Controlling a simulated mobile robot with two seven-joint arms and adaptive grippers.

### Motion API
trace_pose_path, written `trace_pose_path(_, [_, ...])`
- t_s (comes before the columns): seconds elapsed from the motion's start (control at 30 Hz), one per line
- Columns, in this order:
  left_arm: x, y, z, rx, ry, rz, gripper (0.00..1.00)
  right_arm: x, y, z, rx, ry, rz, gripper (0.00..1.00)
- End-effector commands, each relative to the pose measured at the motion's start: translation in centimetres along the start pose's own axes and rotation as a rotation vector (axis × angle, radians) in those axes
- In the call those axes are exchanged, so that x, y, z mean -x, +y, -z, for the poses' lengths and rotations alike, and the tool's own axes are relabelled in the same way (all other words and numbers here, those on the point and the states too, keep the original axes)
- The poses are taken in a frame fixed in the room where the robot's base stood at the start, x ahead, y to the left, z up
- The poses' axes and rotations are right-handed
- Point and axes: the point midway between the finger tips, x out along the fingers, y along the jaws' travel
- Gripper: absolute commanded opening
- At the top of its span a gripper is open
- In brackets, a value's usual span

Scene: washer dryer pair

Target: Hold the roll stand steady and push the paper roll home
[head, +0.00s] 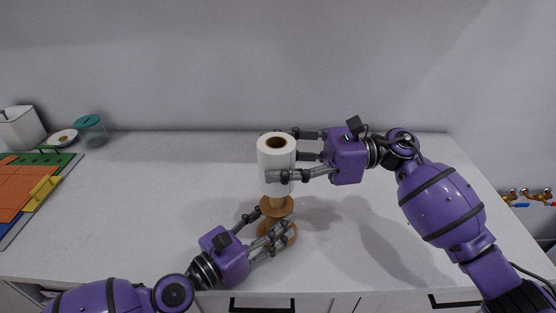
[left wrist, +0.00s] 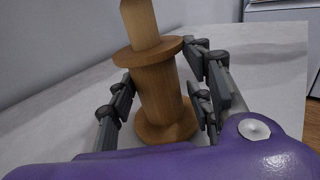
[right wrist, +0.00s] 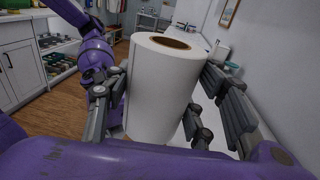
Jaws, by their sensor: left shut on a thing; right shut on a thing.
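The white paper roll (head: 276,155) is upright with its brown core (right wrist: 171,42) facing up. My right gripper (head: 284,158) is shut on its sides from the right, and the roll also shows between the fingers in the right wrist view (right wrist: 158,92). The wooden roll stand (head: 277,207) is upright on the counter directly below the roll. Its post (left wrist: 139,22) rises from the spool-shaped body, with a short bare length under the roll. My left gripper (head: 270,229) is shut on the stand's body (left wrist: 158,90).
The white counter (head: 170,200) is clear around the stand. The wall stands behind; taps (head: 527,195) are at the right.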

Motion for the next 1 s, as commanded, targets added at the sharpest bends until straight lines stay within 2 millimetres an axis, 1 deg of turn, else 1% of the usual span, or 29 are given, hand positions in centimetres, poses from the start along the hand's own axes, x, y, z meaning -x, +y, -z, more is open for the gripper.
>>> trace_pose_path(0.73, [0.06, -0.13, 0.24, 0.005, 0.004, 0.002, 0.08, -0.04, -0.03, 0.04, -0.001, -0.001, 0.0, 0.23])
trace_pose_path(1.0, [0.06, -0.14, 0.26, 0.005, 0.005, 0.002, 0.08, -0.06, -0.04, 0.65, -0.001, -0.001, 0.0, 0.23])
